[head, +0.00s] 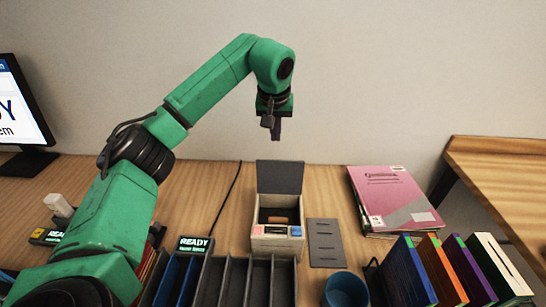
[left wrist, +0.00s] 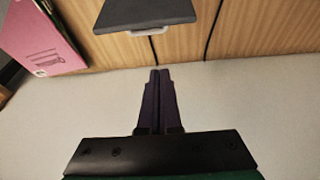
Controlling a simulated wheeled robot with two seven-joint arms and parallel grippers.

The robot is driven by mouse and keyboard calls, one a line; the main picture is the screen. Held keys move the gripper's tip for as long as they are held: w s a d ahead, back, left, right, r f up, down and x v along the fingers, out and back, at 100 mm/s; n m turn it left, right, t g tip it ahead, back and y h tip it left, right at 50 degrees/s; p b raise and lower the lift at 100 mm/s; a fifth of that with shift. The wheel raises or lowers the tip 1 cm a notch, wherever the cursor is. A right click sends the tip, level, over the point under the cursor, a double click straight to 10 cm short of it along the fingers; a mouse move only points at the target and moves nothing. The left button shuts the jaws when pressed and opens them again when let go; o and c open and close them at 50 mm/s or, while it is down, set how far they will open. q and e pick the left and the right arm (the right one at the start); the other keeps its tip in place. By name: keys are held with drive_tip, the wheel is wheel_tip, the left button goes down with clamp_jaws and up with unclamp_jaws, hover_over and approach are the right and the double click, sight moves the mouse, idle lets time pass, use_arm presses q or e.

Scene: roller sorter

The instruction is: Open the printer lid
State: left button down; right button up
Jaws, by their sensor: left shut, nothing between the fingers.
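The printer (head: 277,241) is a small beige box with a red and a blue button on its front, standing on the wooden desk. Its dark grey lid (head: 280,177) stands raised at the back, and the opening below it shows. My left gripper (head: 277,138) is above the lid, pointing down, shut and empty, apart from it. In the left wrist view the lid (left wrist: 145,13) is a dark slab with a light handle (left wrist: 147,32) at its edge, beyond the shut fingertips (left wrist: 159,72). My right gripper is not in view.
A dark flat panel (head: 325,242) lies right of the printer. Pink booklets (head: 390,195) lie at the back right. Upright coloured binders (head: 410,270), a blue cup (head: 345,290) and dark slots (head: 233,280) line the front. A monitor (head: 22,105) stands at the left.

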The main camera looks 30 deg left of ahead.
sight(280, 174)
use_arm(q)
drive_tip(key=d+p+x, duration=0.1)
drive_tip(key=p+x, duration=0.1)
drive_tip(key=x, duration=0.8)
drive_tip(key=s, duration=0.1)
drive_tip(key=s+d+r, duration=0.1)
drive_tip(key=s+p, duration=0.1)
drive_tip(key=shift+s+d+r, duration=0.1)
drive_tip(key=shift+d+r, duration=0.1)
drive_tip(key=shift+r, duration=0.1)
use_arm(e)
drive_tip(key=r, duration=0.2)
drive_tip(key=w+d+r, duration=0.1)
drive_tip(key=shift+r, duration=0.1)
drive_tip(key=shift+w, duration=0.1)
